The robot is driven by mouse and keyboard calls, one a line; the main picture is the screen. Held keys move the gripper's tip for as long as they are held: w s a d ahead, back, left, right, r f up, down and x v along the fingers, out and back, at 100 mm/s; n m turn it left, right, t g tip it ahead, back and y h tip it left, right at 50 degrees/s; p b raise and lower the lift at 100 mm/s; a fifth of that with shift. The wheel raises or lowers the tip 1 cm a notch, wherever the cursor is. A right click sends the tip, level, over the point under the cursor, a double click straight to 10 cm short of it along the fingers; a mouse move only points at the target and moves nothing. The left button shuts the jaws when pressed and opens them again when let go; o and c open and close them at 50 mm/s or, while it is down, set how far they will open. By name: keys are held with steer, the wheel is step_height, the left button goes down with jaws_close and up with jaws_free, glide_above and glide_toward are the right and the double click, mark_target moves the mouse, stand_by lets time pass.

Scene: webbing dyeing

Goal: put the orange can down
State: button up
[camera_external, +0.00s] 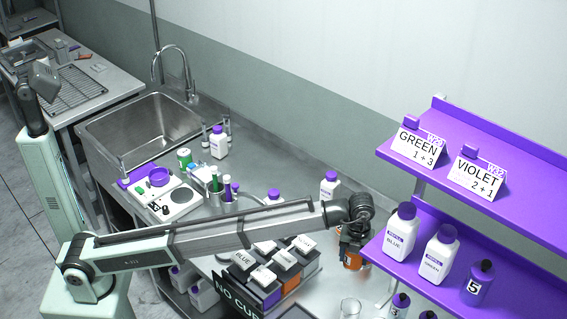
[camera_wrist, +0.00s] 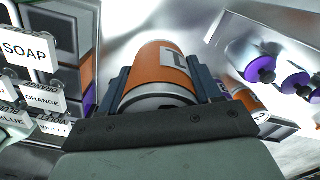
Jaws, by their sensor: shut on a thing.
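The orange can (camera_wrist: 162,68) is between the two fingers of my gripper (camera_wrist: 165,85) in the wrist view. It has an orange body, a white label and a pale metal rim. My gripper is shut on it. In the external view my gripper (camera_external: 354,238) points down at the right end of the steel counter, and the orange can (camera_external: 352,260) shows partly below it. I cannot tell whether the can touches the counter. The fingers and wrist hide parts of the can.
A block of labelled bins (camera_external: 268,268) stands left of my gripper. The purple shelf (camera_external: 500,285) with white bottles (camera_external: 441,254) is close on the right. A glass beaker (camera_external: 349,308) stands in front. A white bottle (camera_external: 329,186) stands behind my arm.

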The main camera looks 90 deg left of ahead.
step_height(320, 180, up, 2)
steer(key=shift+w, duration=0.1)
steer(key=s+a+n, duration=0.2)
steer(key=s+a, duration=0.2)
steer(key=a, duration=0.9)
steer(key=s+a+n, duration=0.2)
steer(key=s+a, duration=0.2)
steer(key=a, duration=0.9)
steer(key=s+a+n, duration=0.2)
steer(key=s+a, duration=0.2)
steer(key=a, duration=0.9)
steer(key=s+a+n, duration=0.5)
steer(key=s+a, duration=2)
steer(key=a, duration=0.1)
step_height(320, 180, down, 5)
steer(key=shift+r, duration=0.1)
steer(key=shift+a+f, duration=0.1)
steer(key=shift+f, duration=5.2)
steer(key=shift+f, duration=0.1)
